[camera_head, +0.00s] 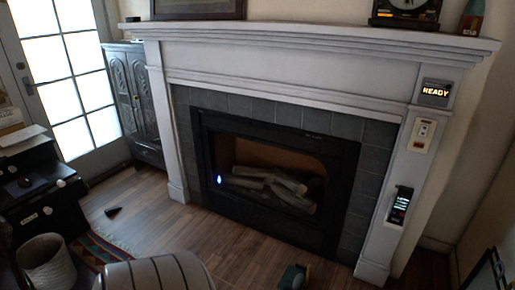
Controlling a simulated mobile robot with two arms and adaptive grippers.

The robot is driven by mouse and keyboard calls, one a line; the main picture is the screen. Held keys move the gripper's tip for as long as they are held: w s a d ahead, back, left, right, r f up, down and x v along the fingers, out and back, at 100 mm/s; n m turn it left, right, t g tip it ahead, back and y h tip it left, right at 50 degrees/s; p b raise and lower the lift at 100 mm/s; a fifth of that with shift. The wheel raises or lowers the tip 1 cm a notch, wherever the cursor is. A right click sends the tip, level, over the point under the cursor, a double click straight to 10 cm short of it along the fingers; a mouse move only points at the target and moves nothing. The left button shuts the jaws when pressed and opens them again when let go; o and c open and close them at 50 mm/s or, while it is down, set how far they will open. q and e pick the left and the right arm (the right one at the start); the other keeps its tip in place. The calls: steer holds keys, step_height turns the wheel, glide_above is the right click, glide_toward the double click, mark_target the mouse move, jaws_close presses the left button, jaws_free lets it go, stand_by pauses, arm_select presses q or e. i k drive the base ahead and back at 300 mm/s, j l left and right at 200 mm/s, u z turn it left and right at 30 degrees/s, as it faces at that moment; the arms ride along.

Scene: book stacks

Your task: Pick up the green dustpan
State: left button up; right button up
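I cannot make out a green dustpan with certainty. A small dark greenish object (292,278) stands on the wooden floor at the bottom edge, in front of the fireplace; it is partly cut off and too small to identify. A small black wedge-shaped object (113,211) lies on the floor to the left. Neither of my grippers shows in the head view.
A white fireplace mantel (280,67) surrounds a dark firebox (265,180). A striped rounded seat (155,274) and a ribbed bin (47,262) stand at the bottom left. A dark carved cabinet (133,95) is beside the glazed door (62,70). Wooden floor (165,220) between is clear.

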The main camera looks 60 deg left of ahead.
mark_target(295, 278)
steer(key=u, duration=1.5)
steer(key=i+j, duration=0.1)
steer(key=i, duration=0.8)
steer(key=i+j+u, duration=0.1)
steer(key=i, duration=0.85)
